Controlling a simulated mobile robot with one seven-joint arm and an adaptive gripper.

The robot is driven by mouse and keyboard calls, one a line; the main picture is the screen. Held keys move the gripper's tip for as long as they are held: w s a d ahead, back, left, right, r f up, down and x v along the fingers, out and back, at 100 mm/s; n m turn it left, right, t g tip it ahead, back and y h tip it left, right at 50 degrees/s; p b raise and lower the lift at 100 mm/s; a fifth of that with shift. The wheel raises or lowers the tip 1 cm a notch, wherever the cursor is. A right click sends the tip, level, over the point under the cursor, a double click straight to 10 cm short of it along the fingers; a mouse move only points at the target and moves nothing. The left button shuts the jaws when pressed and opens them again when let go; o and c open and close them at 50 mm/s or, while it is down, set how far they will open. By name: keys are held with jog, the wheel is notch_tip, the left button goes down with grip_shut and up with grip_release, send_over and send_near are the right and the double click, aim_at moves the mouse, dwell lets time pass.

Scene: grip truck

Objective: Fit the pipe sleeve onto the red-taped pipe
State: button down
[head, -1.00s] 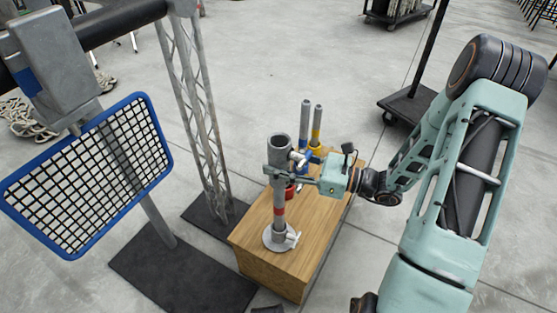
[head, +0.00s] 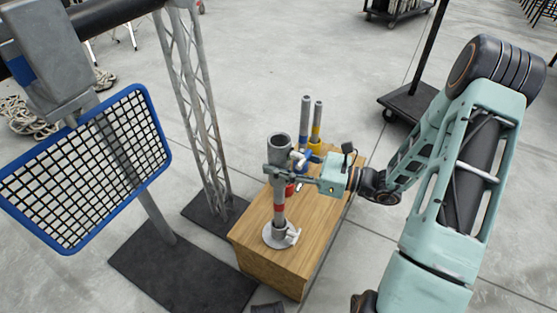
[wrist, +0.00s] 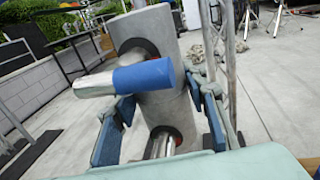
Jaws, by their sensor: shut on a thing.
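The pipe sleeve (head: 279,146) is a grey open-topped cylinder with a side handle. It stands roughly upright above the red-taped pipe (head: 279,209), in line with it. The pipe rises from a round grey base on the wooden box (head: 250,239). I cannot tell whether the sleeve's lower end surrounds the pipe's top. My gripper (head: 277,171) reaches in from the right and is shut on the sleeve. In the wrist view the sleeve (wrist: 168,108) sits between the blue finger pads, its blue-tipped handle facing the camera.
A blue-marked pipe (head: 304,130) and a yellow-marked pipe (head: 317,124) stand at the back of the box. A lattice tower (head: 190,105) and a blue-framed grid panel (head: 90,175) stand to the left.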

jog(key=shift+f, duration=0.2)
jog(key=c, duration=1.1)
grip_release()
jog(key=v, duration=1.2)
